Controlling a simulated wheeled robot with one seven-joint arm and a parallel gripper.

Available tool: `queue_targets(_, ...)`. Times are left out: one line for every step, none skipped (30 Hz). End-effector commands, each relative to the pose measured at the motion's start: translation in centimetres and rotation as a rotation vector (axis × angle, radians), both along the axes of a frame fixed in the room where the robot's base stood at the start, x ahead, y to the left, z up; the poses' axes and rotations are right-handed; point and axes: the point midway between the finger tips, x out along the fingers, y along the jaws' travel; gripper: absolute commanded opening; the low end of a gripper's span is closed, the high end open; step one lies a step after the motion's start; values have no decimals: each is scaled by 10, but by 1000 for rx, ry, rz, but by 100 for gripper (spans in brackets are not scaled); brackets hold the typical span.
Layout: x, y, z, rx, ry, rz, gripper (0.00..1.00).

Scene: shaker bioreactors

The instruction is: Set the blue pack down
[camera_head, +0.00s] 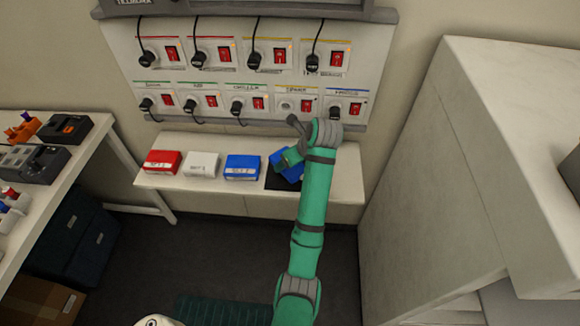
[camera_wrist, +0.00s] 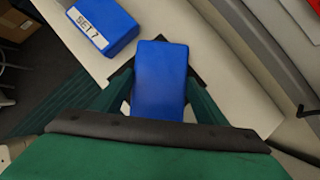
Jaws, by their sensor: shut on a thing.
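The blue pack (camera_wrist: 160,78) is between the fingers of my gripper (camera_wrist: 159,98), which is shut on it. In the head view the held blue pack (camera_head: 291,168) shows partly behind my green arm, over a dark patch (camera_head: 277,183) on the white shelf. It looks slightly tilted there. I cannot tell whether its underside touches the shelf. My gripper (camera_head: 288,160) is mostly hidden by my wrist in the head view.
A second blue pack (camera_head: 242,168), labelled in the wrist view (camera_wrist: 102,25), a white pack (camera_head: 202,165) and a red pack (camera_head: 163,162) stand in a row on the shelf (camera_head: 150,182). A panel of sockets and red switches (camera_head: 240,75) is above. A large white cabinet (camera_head: 430,180) stands right.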

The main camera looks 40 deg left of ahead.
Motion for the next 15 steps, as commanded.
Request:
queue_targets(1, 1, -2, 0, 0, 0, 36)
queue_targets(1, 3, -4, 0, 0, 0, 36)
queue_targets(2, 5, -7, -1, 1, 1, 36)
queue_targets(3, 7, -10, -1, 1, 1, 36)
queue_targets(3, 7, -14, -1, 2, 0, 36)
queue_targets(3, 6, -21, -1, 2, -1, 36)
queue_targets(3, 6, -26, -2, 3, -1, 36)
queue_targets(3, 6, -30, -1, 2, -1, 36)
queue_targets(3, 6, -35, -1, 2, -1, 36)
queue_targets(3, 6, -37, -1, 1, -1, 36)
queue_targets(3, 6, -39, 0, 0, -1, 36)
queue_targets(4, 7, -40, 1, -1, -1, 36)
queue_targets(4, 7, -40, 1, -1, -1, 36)
queue_targets(4, 7, -40, 0, -2, -1, 36)
queue_targets(4, 7, -39, 0, -2, -1, 36)
